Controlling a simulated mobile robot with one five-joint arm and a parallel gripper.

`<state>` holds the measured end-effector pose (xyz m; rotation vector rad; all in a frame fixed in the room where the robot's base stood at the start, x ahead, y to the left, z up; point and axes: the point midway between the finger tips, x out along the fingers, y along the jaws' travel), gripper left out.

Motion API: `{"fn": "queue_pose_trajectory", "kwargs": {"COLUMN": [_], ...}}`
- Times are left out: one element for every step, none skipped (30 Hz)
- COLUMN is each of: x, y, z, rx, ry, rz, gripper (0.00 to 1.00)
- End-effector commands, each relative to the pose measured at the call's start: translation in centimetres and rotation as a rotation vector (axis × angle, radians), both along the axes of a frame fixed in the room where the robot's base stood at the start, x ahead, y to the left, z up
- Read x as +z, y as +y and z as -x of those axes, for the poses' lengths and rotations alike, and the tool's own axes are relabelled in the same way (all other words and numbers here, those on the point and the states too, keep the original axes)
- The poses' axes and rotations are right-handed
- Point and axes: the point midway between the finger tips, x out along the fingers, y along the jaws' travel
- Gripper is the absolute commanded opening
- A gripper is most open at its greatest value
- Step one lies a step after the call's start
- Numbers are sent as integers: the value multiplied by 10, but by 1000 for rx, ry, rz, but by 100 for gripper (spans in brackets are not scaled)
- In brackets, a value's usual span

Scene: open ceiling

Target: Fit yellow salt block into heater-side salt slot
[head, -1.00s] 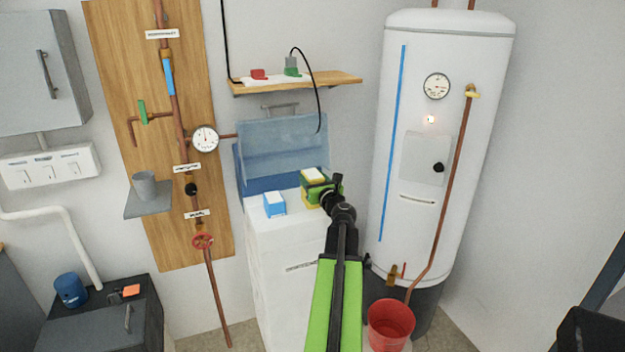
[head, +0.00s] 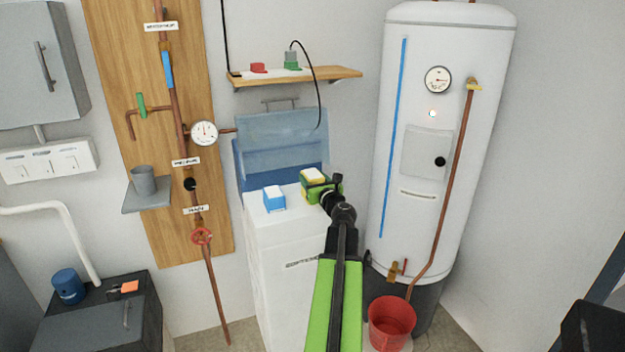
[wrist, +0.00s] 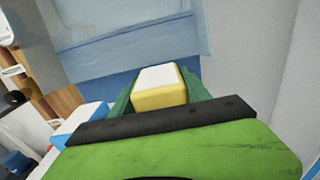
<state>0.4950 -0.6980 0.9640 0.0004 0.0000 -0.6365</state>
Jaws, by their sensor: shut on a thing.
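The yellow salt block (head: 313,174) has a white top and sits between the green jaws of my gripper (head: 321,187), which is shut on it. In the wrist view the yellow block (wrist: 161,89) shows between the green fingers (wrist: 160,100), its lower part hidden by the dark bar of the gripper. My gripper is over the right side of the top of the white softener cabinet (head: 262,232). A blue block (head: 274,199) with a white top stands left of it, on the heater's far side. The slot itself is hidden; I cannot tell whether the yellow block is in it.
The raised translucent blue lid (head: 284,140) stands behind the blocks. The white heater (head: 440,130) is close on the right, with a red bucket (head: 391,322) below. A shelf (head: 297,79) is above. The pipe board (head: 160,130) is on the left.

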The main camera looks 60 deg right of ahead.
Motion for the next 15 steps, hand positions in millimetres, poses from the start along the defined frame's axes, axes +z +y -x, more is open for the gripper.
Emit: {"fn": "queue_pose_trajectory", "kwargs": {"x": [-1, -2, -3, -3, -4, -5, -6, -6, -7, -8, -8, -9, -10, -10, -11], "y": [0, 0, 0, 0, 0, 0, 0, 0, 0, 0, 0, 0, 0, 0, 0], "z": [0, 0, 0, 0, 0, 0, 0, 0, 0, 0, 0, 0, 0, 0, 0], "rx": [0, 0, 0, 0, 0, 0, 0, 0, 0, 0, 0, 0, 0, 0, 0], "ry": [-2, -2, -2, -2, -2, -2, -2, -2, -2, -2, -2, -2, -2, -2, -2], "rz": [-1, -1, -1, -1, -1, -1, -1, -1, -1, -1, -1, -1, -1, -1, -1], "gripper": [0, 0, 0, 0, 0, 0, 0, 0, 0, 0, 0, 0, 0, 0, 0]}}
